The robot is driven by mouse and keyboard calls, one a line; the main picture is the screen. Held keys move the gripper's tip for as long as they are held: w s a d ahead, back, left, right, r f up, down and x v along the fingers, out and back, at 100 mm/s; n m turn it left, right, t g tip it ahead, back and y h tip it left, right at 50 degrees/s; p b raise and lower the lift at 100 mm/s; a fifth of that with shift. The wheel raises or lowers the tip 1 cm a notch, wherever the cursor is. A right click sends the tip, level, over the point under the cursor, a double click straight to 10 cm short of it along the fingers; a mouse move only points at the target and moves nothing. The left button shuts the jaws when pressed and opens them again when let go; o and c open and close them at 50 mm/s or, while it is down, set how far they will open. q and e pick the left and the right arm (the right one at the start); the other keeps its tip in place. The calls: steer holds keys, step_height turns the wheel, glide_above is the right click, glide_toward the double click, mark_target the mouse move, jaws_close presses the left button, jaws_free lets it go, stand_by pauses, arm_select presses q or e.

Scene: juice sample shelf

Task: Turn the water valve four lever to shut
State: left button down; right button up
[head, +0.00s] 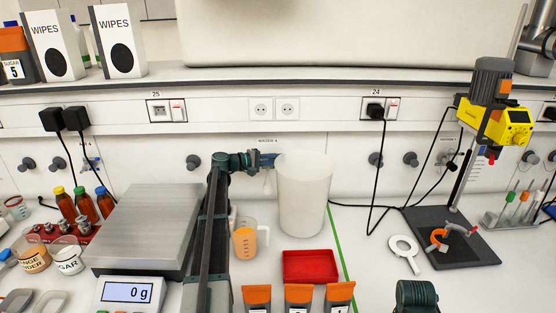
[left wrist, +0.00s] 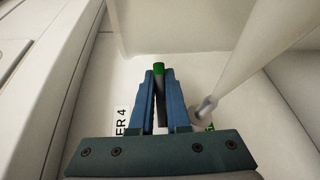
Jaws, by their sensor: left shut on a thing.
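The water valve four sits on the back panel under a label reading "WATER 4" (head: 267,142), mostly hidden behind my left gripper in the head view. My left gripper (head: 266,159) is at the valve, beside the upper rim of a tall white container (head: 303,195). In the left wrist view, the dark lever with a green end (left wrist: 158,69) lies between the blue fingers of my left gripper (left wrist: 160,98), which is shut on it. Part of the "ER 4" label (left wrist: 121,122) shows left of the fingers. My right gripper's fingers are not in view.
A measuring jug with orange liquid (head: 246,240) stands just right of my left arm. A red tray (head: 310,267) lies in front of the white container. A scale (head: 150,225) stands left of the arm. A yellow-headed stirrer (head: 496,122) stands at right.

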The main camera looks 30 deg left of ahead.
arm_select(q)
steer(key=shift+d+n+t+y, duration=0.15)
steer(key=shift+n+t+y, duration=0.15)
steer(key=shift+w+n+t+y, duration=0.25)
steer(key=shift+n+t+y, duration=0.35)
steer(key=shift+n+y, duration=0.45)
steer(key=shift+w+a+n+t+y, duration=0.25)
steer(key=shift+n+y, duration=0.25)
steer(key=shift+y, duration=0.35)
steer(key=shift+w+a+n+t+y, duration=0.2)
steer(key=shift+n+y, duration=0.25)
steer(key=shift+y, duration=0.35)
steer(key=c, duration=1.2)
jaws_free()
steer(key=shift+o, duration=0.2)
steer(key=p+v, duration=0.2)
steer(key=v, duration=1.1)
steer(key=shift+s, duration=0.35)
